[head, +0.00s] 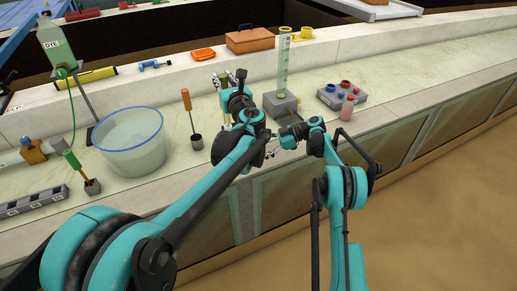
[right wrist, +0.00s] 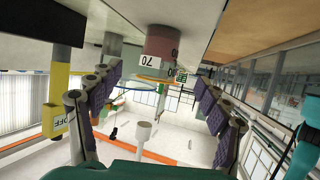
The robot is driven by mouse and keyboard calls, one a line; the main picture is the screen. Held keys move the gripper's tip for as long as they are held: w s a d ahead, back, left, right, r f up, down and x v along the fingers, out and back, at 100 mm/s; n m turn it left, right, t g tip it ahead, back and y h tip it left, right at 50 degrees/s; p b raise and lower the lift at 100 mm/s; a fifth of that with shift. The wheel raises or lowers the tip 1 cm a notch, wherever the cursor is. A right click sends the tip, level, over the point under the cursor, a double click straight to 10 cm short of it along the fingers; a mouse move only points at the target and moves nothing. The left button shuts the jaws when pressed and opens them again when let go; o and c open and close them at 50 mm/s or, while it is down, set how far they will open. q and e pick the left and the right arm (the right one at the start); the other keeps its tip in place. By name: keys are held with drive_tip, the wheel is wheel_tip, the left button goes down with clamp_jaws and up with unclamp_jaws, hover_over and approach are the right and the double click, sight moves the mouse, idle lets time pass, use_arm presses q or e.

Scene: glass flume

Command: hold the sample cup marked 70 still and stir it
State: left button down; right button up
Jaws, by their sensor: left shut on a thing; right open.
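The sample cup marked 70 (right wrist: 162,45) is pinkish-grey with a white number label and an orange-yellow rim; it shows in the right wrist view, which is upside down. It stands ahead of my right gripper (right wrist: 150,105), whose purple-padded fingers are spread and do not touch it. In the head view I cannot make out this cup among the arms. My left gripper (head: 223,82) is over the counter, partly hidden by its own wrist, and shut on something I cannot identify. My right gripper (head: 275,144) also shows in the head view, low beside the left forearm.
A clear blue-rimmed basin (head: 130,145) and an orange-handled tool (head: 187,102) in a dark holder stand left of the arms. A tall graduated cylinder (head: 284,65), a grey block with coloured caps (head: 340,95) and a small pink cup (head: 347,107) stand right. The counter front at right is clear.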

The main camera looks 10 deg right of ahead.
sight(227, 122)
drive_tip(key=x, duration=1.1)
drive_tip(key=shift+a+f, duration=0.15)
drive_tip(key=shift+a, duration=0.1)
drive_tip(key=c, duration=1.3)
use_arm(q)
drive_tip(key=shift+s+f, duration=0.15)
drive_tip(key=shift+f, duration=8.35)
use_arm(e)
drive_tip(key=shift+o, duration=0.2)
